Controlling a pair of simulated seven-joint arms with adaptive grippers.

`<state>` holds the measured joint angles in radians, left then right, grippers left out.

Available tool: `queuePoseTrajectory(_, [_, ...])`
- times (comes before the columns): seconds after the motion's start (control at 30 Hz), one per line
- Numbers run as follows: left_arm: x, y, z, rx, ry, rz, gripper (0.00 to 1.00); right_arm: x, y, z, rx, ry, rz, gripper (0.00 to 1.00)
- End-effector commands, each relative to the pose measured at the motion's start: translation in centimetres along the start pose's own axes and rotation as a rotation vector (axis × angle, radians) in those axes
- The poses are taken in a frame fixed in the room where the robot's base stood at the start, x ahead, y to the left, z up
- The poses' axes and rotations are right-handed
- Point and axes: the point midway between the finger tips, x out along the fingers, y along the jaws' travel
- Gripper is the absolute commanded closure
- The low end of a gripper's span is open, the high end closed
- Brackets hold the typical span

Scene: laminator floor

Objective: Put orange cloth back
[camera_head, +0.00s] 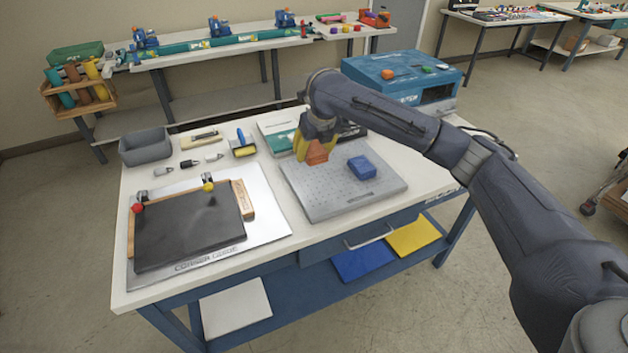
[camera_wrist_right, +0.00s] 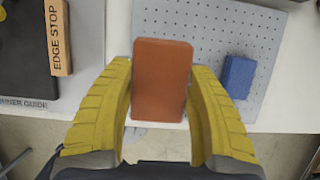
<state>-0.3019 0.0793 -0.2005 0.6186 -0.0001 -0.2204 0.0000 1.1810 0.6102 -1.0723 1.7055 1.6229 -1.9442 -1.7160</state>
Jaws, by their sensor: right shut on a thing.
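The orange cloth (camera_head: 317,153) looks like a small orange block with rounded edges. My right gripper (camera_head: 314,146), with yellow fingers, is shut on it over the left back part of the grey perforated plate (camera_head: 335,207). In the right wrist view the orange cloth (camera_wrist_right: 163,82) sits between the two fingers of the gripper (camera_wrist_right: 161,75), its long side pointing away. Whether its underside touches the plate is hard to tell. A blue block-shaped cloth (camera_head: 362,167) lies on the plate to the right, apart from the orange one. My left gripper is not in view.
A black board (camera_head: 190,230) with a wooden edge stop (camera_head: 242,199) lies at left. A grey bin (camera_head: 145,147), small bottles and a blue-handled tool (camera_head: 242,145) stand behind. A blue machine (camera_head: 403,78) stands at the back right. The table's front edge is clear.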

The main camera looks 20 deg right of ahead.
Motion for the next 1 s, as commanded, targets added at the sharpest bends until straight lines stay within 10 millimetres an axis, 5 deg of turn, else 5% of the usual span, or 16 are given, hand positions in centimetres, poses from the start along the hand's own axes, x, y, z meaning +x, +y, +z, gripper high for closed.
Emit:
queuePoseTrajectory(0.3, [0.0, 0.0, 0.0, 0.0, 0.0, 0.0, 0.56, 5.4, 0.0, -2.3, 0.002, 0.002, 0.001, 0.7])
queuePoseTrajectory(1.0, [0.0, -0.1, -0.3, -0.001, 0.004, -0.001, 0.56, 10.5, -0.1, -4.4, 0.001, 0.002, 0.0, 0.7])
